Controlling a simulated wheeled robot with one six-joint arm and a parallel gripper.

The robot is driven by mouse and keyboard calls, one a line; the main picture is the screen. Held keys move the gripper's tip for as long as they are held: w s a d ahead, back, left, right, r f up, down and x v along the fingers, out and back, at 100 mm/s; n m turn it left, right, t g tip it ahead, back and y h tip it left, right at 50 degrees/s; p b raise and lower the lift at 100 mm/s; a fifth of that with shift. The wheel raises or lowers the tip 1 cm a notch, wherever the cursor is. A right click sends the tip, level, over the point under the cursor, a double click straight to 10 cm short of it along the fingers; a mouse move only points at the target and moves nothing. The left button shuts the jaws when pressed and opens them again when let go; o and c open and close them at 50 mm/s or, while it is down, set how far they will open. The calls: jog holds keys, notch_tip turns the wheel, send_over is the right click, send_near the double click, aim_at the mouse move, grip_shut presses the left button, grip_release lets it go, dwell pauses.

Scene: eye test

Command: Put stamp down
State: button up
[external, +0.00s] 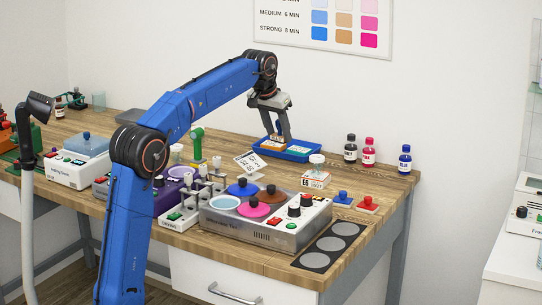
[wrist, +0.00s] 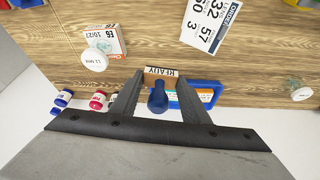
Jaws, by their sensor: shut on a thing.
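My gripper (external: 278,137) is at the back of the table, over the left part of a blue tray (external: 311,154). In the wrist view, my gripper (wrist: 160,76) is shut on a stamp with a dark blue round handle (wrist: 157,99) and a pale block marked READY (wrist: 161,72). The blue tray also shows in the wrist view (wrist: 213,87), behind the right finger. Pale and orange items lie in it. I cannot tell whether the stamp touches the tray. In the external view the stamp is mostly hidden by the fingers.
Bottles (external: 368,153) stand by the wall. Small blue (external: 343,197) and red (external: 368,204) knobbed items sit at right, near the hotplate unit (external: 275,236).

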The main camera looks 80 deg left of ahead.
jog(key=d+f+m+h, duration=0.1)
jog(key=d+m, duration=0.2)
jog(key=d, duration=1.6)
jog(key=shift+t, duration=0.4)
jog(key=shift+w+d+f, duration=0.1)
jog(key=shift+d+f, duration=0.05)
jog(key=shift+f, duration=1.55)
jog(key=shift+w+d+f, duration=0.1)
jog(key=shift+d+f, duration=0.1)
jog(key=shift+f, duration=1.5)
jog(key=shift+w+d+f, duration=0.1)
jog(key=shift+d+f, duration=0.05)
jog(key=shift+f, duration=1.55)
jog(key=o, duration=1)
jog(key=shift+f, duration=0.15)
